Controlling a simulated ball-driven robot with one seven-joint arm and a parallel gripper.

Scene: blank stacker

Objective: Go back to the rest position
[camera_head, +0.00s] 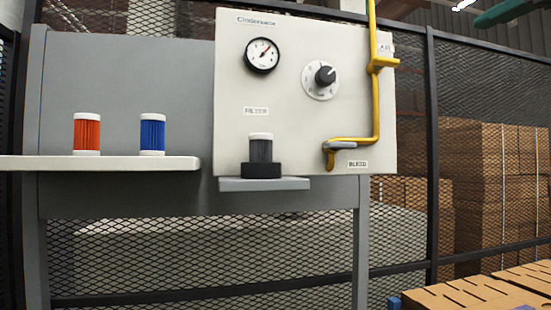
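My gripper and arm are not in view. Below the FILTER label, a dark grey filter with a white cap (261,148) stands upright in a black holder (262,170) on a small grey ledge (240,184). An orange filter (87,134) and a blue filter (152,134), both white-capped, stand upright and apart on a white shelf (110,163) at left.
A black mesh fence (431,150) stands behind. Stacked boxes (490,185) are beyond it. Brown slabs (480,294) fill the lower right corner.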

